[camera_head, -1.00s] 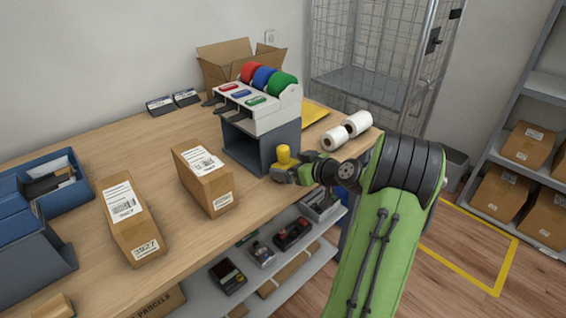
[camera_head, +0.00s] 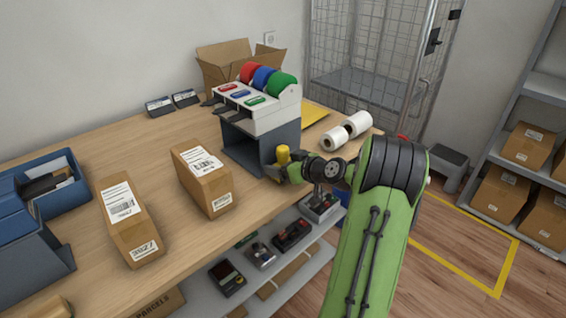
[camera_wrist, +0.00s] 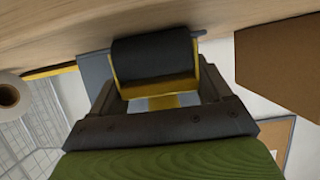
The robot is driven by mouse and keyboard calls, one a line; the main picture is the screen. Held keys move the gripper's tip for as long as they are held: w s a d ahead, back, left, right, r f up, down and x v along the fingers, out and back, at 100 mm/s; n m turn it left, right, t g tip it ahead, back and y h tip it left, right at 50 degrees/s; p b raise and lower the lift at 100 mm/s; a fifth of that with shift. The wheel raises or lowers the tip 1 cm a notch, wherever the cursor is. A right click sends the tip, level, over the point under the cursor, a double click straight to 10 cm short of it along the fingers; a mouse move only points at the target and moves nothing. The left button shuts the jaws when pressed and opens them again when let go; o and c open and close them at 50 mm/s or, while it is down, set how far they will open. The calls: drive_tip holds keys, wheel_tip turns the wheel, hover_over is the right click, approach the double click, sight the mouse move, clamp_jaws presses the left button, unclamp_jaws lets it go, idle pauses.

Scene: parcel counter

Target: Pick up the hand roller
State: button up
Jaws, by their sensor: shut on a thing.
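The hand roller shows in the head view as a yellow piece (camera_head: 283,155) standing up at my gripper (camera_head: 281,172), by the counter's front edge. In the wrist view its black roller (camera_wrist: 153,58) and yellow frame (camera_wrist: 160,88) sit between the fingers of my gripper (camera_wrist: 168,100). The gripper is shut on the roller's yellow part. The black roller is hidden in the head view. In the wrist view it appears close to the wooden counter surface; I cannot tell whether they touch.
The tape dispenser on its dark stand (camera_head: 262,140) is just behind the gripper. Parcels (camera_head: 203,180) stand to the left on the counter (camera_head: 165,240). A shelf (camera_head: 285,268) with devices is below.

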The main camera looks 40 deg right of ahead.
wheel_tip(320, 180, up, 7)
drive_tip(key=shift+s+r+p, duration=0.1)
drive_tip(key=shift+s+p, duration=0.05)
drive_tip(key=shift+p, duration=1.1)
drive_tip(key=s, duration=1.9)
drive_tip(key=shift+s+d, duration=0.3)
drive_tip(key=shift+s, duration=0.05)
